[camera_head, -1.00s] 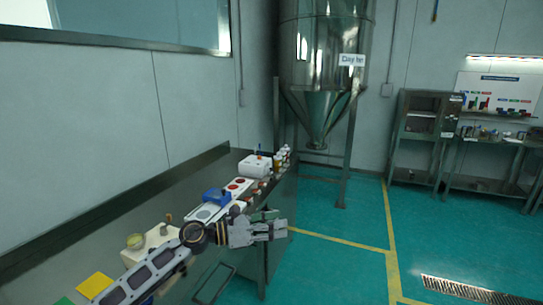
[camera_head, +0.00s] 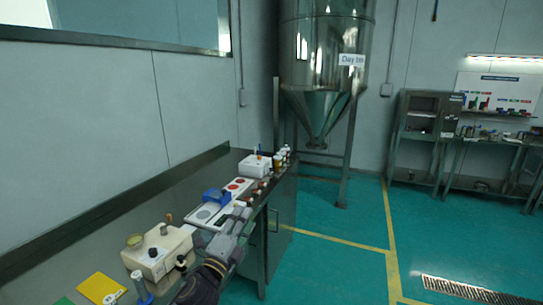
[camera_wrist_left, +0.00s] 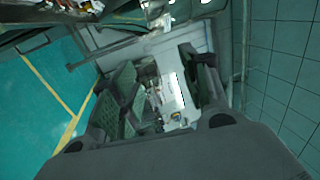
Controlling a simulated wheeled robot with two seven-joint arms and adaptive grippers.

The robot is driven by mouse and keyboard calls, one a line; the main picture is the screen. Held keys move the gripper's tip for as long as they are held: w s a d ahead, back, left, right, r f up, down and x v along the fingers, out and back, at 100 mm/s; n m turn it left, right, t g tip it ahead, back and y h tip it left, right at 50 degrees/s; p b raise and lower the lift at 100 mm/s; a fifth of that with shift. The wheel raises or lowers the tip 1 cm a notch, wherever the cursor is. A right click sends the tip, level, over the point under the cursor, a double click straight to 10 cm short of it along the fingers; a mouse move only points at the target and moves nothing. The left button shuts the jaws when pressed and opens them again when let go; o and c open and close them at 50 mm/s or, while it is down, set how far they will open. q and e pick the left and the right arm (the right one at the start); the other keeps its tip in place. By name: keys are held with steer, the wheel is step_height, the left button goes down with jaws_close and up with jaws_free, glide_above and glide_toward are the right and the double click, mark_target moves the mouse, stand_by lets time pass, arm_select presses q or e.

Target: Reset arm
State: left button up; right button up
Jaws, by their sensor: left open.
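My left arm comes in from the bottom of the head view. Its gripper (camera_head: 240,215) is at the front edge of the bench, beside the white panel with coloured round pads. In the left wrist view the gripper's two dark fingers (camera_wrist_left: 160,95) stand apart, with nothing held between them. Past the fingers I see a pale blurred area with small items on it. My right gripper does not show in either view.
The bench (camera_head: 110,215) holds a cream device (camera_head: 158,252), a blue block (camera_head: 217,196), a white box (camera_head: 254,166), small bottles and a yellow sheet (camera_head: 103,287). A steel hopper (camera_head: 322,60) stands behind. The green floor (camera_head: 340,270) to the right is clear.

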arm_select(q)
steer(key=s+a+f+n+g+y, duration=0.35)
steer(key=s+a+f+n, duration=0.2)
steer(key=f+n, duration=0.2)
steer(key=s+a+f+n+g+y, duration=0.3)
steer(key=s+a+f+n+y, duration=0.15)
steer(key=a+f+n, duration=0.35)
steer(key=s+f+n+g, duration=0.2)
steer(key=s+f+g, duration=0.35)
steer(key=s, duration=0.45)
steer(key=s+f+n+g, duration=0.35)
steer(key=s+f, duration=0.35)
steer(key=s, duration=0.4)
step_height(320, 180, down, 33)
steer(key=s+a+g, duration=0.1)
steer(key=s, duration=0.1)
steer(key=s+a+f, duration=0.2)
steer(key=s+f, duration=0.7)
steer(key=s, duration=0.1)
steer(key=s+a+f+m+g, duration=0.1)
steer(key=s+a+f, duration=0.2)
steer(key=s+f, duration=0.7)
steer(key=shift+s+a+f, duration=0.2)
steer(key=shift+s+a, duration=0.15)
steer(key=shift+s, duration=0.45)
